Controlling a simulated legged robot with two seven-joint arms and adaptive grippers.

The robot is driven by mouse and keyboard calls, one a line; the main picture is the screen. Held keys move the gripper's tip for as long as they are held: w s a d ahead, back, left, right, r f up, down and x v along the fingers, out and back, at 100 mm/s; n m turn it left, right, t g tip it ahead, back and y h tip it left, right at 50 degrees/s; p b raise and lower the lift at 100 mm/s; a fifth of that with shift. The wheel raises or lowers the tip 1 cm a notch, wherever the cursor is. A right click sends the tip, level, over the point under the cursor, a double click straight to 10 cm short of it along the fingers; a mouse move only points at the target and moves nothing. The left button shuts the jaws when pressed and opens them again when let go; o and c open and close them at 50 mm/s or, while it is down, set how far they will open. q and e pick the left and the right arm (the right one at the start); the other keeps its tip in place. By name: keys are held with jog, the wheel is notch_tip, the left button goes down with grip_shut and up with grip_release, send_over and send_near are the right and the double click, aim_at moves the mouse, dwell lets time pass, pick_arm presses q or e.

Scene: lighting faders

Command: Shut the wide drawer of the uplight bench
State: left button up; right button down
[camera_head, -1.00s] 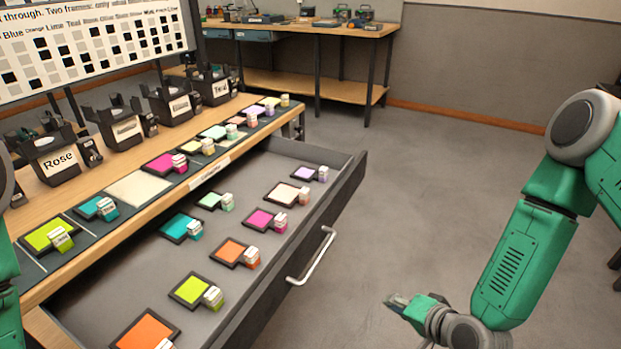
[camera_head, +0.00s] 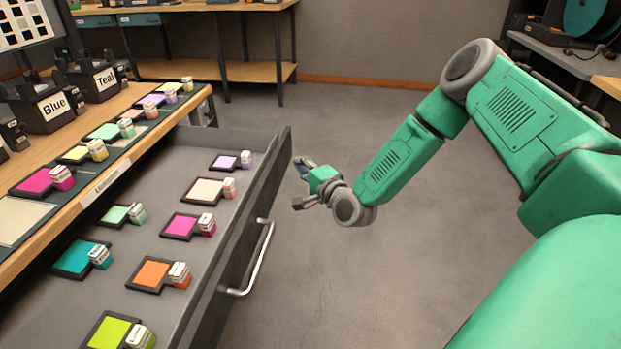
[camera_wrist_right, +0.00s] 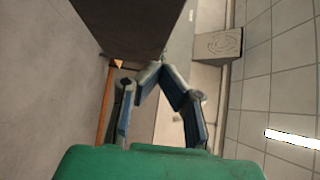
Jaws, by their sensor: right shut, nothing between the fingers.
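The wide drawer (camera_head: 209,141) of the uplight bench (camera_head: 148,132) stands pulled out, its grey floor holding several framed colour swatches with small labelled blocks. Its dark front carries a silver bar handle (camera_head: 260,258). My right gripper (camera_head: 299,184) is shut and empty, just outside the drawer front near its far end, beyond the handle; I cannot tell whether it touches. In the right wrist view the fingers (camera_wrist_right: 160,72) meet at their tips beneath a large dark surface (camera_wrist_right: 128,25), which looks like the drawer front. My left gripper is not in view.
A second wooden bench (camera_head: 262,72) stands against the back wall. The floor (camera_head: 340,285) right of the drawer is clear.

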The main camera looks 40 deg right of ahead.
aim_at(279, 157)
jog(key=w+a, duration=0.1)
jog(key=w, duration=0.2)
jog(key=shift+a+f+b, duration=0.15)
jog(key=shift+a+b, duration=0.2)
jog(key=shift+b, duration=0.05)
jog(key=shift+w+a, duration=0.25)
jog(key=shift+a, duration=0.1)
jog(key=shift+w, duration=0.1)
